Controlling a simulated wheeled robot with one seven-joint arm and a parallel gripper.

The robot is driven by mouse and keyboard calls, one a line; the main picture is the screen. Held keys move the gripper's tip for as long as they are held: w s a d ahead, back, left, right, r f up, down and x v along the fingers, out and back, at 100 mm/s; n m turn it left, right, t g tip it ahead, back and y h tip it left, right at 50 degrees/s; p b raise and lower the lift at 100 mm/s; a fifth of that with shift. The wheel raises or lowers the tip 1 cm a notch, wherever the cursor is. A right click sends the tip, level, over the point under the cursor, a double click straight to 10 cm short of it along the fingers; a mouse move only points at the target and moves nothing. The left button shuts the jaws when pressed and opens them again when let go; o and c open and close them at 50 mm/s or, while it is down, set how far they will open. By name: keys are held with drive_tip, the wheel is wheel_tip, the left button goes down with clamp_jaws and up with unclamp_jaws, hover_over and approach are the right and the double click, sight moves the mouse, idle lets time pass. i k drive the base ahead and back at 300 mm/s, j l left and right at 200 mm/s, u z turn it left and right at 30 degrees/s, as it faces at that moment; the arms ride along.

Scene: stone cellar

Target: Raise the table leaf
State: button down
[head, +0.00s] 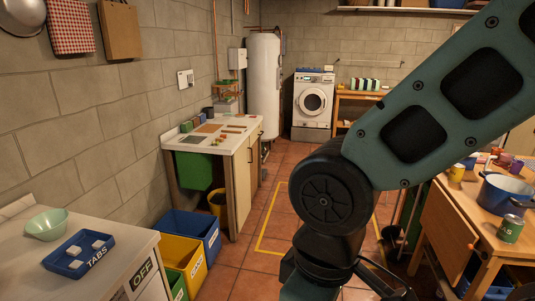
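The wooden table (478,222) stands at the right, with its top partly cut off by the picture's edge. A flat wooden leaf (446,240) hangs down along the table's left side, below the level of the top. My teal and black arm comes in from the upper right and bends down in front of the table's left side. The arm's lower end runs to the bottom edge of the picture, left of the leaf. My gripper's fingertips do not show, so its opening and any contact are hidden.
A blue pot (506,194), a green can (510,228) and several cups stand on the table. A yellow floor outline (265,222) lies mid-floor. Blue (190,232) and yellow (184,262) bins stand left, beside a counter with a blue tray (80,254). The central tiled floor is open.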

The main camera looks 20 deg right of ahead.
sight(447, 230)
drive_tip(key=k+z, duration=0.1)
drive_tip(key=z, duration=0.65)
drive_tip(key=k+l+z, duration=0.1)
drive_tip(key=z, duration=0.3)
drive_tip(key=l+z, duration=0.15)
drive_tip(key=z, duration=0.25)
drive_tip(key=i+j+z, duration=0.25)
drive_tip(key=i+j, duration=0.3)
drive_tip(key=i+j+z, duration=0.2)
drive_tip(key=i+j, duration=0.45)
drive_tip(key=i+j+z, duration=0.25)
drive_tip(key=i+j, duration=0.4)
drive_tip(key=j, duration=0.1)
